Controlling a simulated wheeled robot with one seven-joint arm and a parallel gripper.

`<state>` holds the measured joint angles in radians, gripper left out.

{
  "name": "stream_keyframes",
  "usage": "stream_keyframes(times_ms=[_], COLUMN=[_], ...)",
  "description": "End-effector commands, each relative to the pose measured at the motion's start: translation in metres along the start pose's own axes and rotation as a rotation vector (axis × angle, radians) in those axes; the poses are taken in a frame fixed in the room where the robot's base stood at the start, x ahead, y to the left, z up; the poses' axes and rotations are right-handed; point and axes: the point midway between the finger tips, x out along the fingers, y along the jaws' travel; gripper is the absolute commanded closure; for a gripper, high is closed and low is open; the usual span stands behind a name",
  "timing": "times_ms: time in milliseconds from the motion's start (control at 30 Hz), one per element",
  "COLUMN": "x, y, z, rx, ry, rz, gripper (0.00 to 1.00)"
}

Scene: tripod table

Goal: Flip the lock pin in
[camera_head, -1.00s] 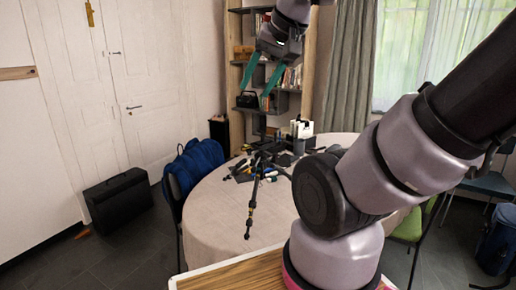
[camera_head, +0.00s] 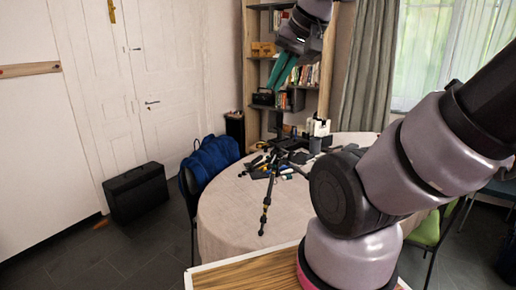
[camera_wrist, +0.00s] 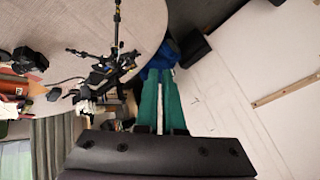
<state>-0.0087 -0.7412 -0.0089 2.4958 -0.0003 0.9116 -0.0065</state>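A black tripod (camera_head: 267,190) lies on the round table (camera_head: 225,215), with one leg reaching over the cloth toward the front. In the wrist view the tripod (camera_wrist: 116,42) shows at the upper left, its leg pointing to the top edge. The lock pin is too small to make out. My gripper (camera_head: 274,90) has green fingers and hangs high above the far side of the table, apart from everything. In the wrist view the fingers (camera_wrist: 160,72) lie close together with only a thin gap and hold nothing.
Small tools and dark items lie around the tripod. A white box (camera_head: 318,127) stands at the table's back. A shelf (camera_head: 255,60) rises behind my gripper. A blue jacket (camera_head: 210,158) hangs on a chair at left. The table's front left is clear.

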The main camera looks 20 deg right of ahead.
Motion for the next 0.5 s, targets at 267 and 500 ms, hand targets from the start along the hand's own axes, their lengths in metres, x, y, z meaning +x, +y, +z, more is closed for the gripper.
stream_keyframes(times_ms=[267,500], x=[0.050,0.128], y=[-0.007,-0.009], z=[-0.027,-0.050], rx=[-0.074,-0.185], ry=[-0.067,-0.111], rz=[-0.065,-0.066], gripper=[1.00,1.00])
